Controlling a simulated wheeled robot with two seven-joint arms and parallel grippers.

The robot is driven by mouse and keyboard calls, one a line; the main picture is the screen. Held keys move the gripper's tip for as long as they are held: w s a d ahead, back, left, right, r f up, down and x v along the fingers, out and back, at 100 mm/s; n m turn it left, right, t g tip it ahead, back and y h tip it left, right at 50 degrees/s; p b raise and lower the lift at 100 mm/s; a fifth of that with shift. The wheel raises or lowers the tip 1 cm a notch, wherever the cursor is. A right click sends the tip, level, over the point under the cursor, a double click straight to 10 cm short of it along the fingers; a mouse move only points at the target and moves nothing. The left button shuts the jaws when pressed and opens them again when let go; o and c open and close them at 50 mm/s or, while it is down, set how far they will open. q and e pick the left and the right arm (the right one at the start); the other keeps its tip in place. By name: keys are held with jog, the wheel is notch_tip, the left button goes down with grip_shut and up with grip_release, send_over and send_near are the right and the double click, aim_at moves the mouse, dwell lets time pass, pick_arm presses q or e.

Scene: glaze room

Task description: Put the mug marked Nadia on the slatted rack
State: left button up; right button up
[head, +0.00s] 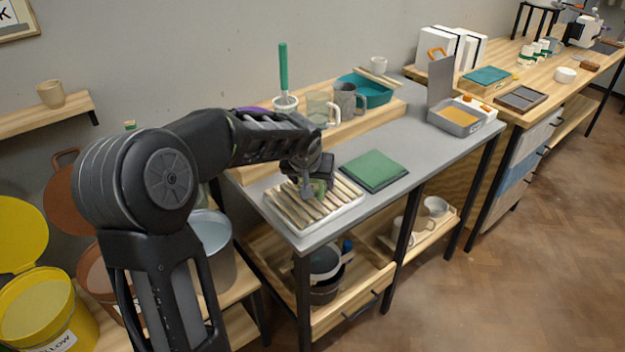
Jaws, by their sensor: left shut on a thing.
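My left gripper (308,188) is over the slatted rack (285,203), a pale wooden grid in a white tray at the near left of the grey table. It is shut on a small greenish thing (321,187), probably a mug, mostly hidden by the fingers. No name can be read on it. I cannot tell whether it touches the slats. A pale mug (320,108) and a dark grey mug (346,98) stand on the raised wooden board behind; no name shows on them. My right gripper is out of view.
A teal basin (372,92) and a pot with a green-handled tool (284,75) stand behind. An open grey box (455,117) is at the right end. Grey tabletop (425,145) between is clear.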

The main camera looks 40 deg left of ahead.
pick_arm(q)
jog(key=shift+f, duration=0.1)
jog(key=o, duration=1.7)
jog(key=shift+s+r, duration=0.1)
jog(key=shift+r, duration=0.2)
jog(key=v, duration=1.1)
jog(key=shift+s+d+r, duration=0.1)
jog(key=shift+s+r, duration=0.05)
jog(key=shift+r, duration=0.15)
